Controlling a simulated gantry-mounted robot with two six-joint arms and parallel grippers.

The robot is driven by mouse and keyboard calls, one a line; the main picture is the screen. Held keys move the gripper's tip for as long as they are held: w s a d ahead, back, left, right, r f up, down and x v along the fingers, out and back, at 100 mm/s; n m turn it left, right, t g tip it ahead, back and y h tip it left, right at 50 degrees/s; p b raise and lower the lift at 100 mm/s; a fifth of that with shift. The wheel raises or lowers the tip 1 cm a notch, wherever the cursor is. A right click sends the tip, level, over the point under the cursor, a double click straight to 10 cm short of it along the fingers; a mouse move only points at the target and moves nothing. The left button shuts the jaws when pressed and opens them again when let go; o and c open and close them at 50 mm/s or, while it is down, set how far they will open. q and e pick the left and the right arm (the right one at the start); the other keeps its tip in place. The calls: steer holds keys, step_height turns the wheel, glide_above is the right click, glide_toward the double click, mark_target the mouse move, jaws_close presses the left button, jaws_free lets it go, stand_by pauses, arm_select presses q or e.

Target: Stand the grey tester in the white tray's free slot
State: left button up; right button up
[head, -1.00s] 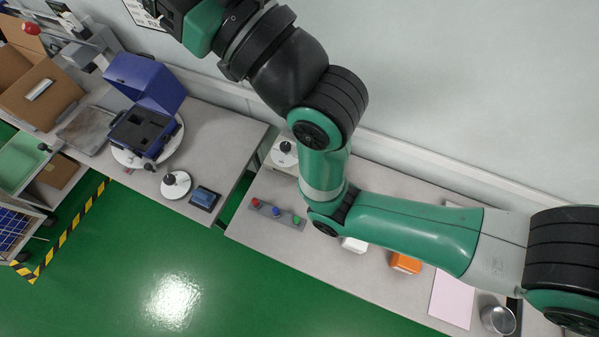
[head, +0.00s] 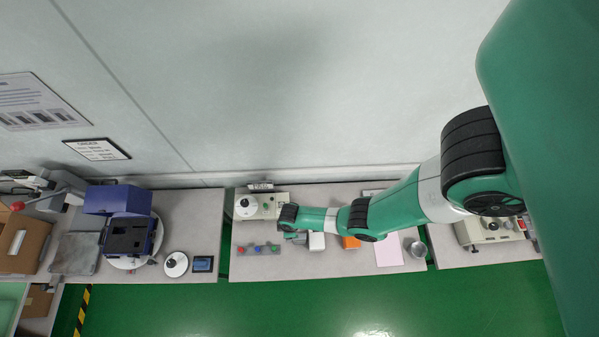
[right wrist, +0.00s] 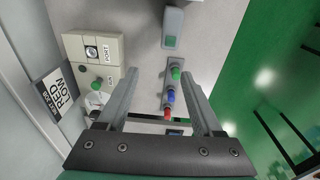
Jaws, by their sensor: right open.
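A grey block-shaped thing with a dark green square face (right wrist: 172,28) lies at the top of the right wrist view, and looks like the grey tester. My right gripper (right wrist: 163,74) is open and empty, with its fingers over the bench on either side of the button strip. The grey thing is ahead of the fingertips, apart from them. In the head view my right arm covers that part of the bench. A small white object (head: 317,241) stands beside the arm; I cannot tell whether it is the white tray, and no slot shows. My left gripper is not in view.
A strip with green, blue and red buttons (right wrist: 171,93) lies between the fingers. A beige box with knobs (right wrist: 92,50) stands to the left. In the head view an orange object (head: 350,242), pink sheet (head: 389,252) and metal cup (head: 415,247) lie right. A blue open case (head: 128,237) stands left.

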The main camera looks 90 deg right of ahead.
mark_target(300, 238)
steer(key=shift+g, duration=0.5)
steer(key=s, duration=0.2)
steer(key=s+r+p, duration=0.1)
steer(key=s, duration=0.1)
steer(key=shift+s+a, duration=0.2)
steer(key=shift+s, duration=0.05)
steer(key=shift+s+f, duration=0.1)
steer(key=shift+f, duration=0.05)
step_height(300, 238, down, 12)
steer(key=b, duration=1.2)
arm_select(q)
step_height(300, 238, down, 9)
arm_select(e)
steer(key=shift+r, duration=0.2)
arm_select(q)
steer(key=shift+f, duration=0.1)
arm_select(e)
jaws_close()
